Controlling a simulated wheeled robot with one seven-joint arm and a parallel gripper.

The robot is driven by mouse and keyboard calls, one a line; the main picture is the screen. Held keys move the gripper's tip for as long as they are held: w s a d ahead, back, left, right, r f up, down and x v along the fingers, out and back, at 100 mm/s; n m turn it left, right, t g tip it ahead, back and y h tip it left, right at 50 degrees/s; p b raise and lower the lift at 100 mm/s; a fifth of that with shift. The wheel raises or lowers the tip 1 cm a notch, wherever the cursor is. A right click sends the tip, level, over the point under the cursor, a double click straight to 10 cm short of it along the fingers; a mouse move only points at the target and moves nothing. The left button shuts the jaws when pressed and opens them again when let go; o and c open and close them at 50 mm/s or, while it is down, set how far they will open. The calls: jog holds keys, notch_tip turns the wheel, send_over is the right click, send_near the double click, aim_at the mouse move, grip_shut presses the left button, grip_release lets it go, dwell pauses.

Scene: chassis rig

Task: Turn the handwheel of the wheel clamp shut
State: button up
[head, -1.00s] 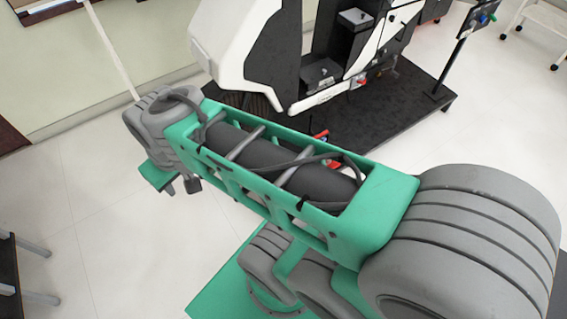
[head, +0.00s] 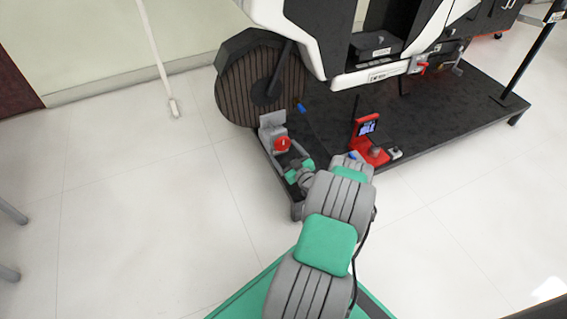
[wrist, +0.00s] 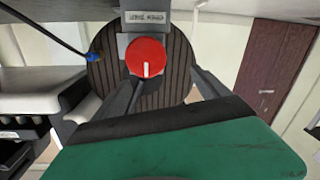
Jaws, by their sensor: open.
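The wheel clamp (head: 272,121) is a grey upright bracket at the left front corner of the black platform, beside the ribbed dark wheel (head: 245,85). Its red round handwheel (head: 282,144) faces my gripper (head: 298,170). In the wrist view the handwheel (wrist: 146,56) shows a white pointer mark, below a small label plate (wrist: 145,17) that appears upside down. My gripper (wrist: 165,76) is open, its two dark fingers spread. Nothing is held.
A red stand with a small display (head: 368,135) is on the platform (head: 440,105), right of my arm. The white machine body (head: 300,35) overhangs the wheel. A black post (head: 530,60) stands at the right. The floor left of the platform is mostly clear.

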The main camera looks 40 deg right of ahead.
aim_at(283, 145)
jog(key=shift+s+d+f+m+h, duration=0.2)
jog(key=shift+s+d+f+h, duration=0.15)
jog(key=shift+s+f, duration=0.25)
jog(key=shift+s+d+f+m+h, duration=0.2)
jog(key=shift+s+d+f+h, duration=0.15)
jog(key=shift+f, duration=0.3)
jog(key=shift+d, duration=0.15)
jog(key=b+x, duration=0.3)
jog(key=x, duration=0.4)
jog(key=shift+w+r, duration=0.15)
jog(key=shift+w, duration=0.1)
jog(key=shift+c, duration=0.4)
jog(key=c, duration=1.3)
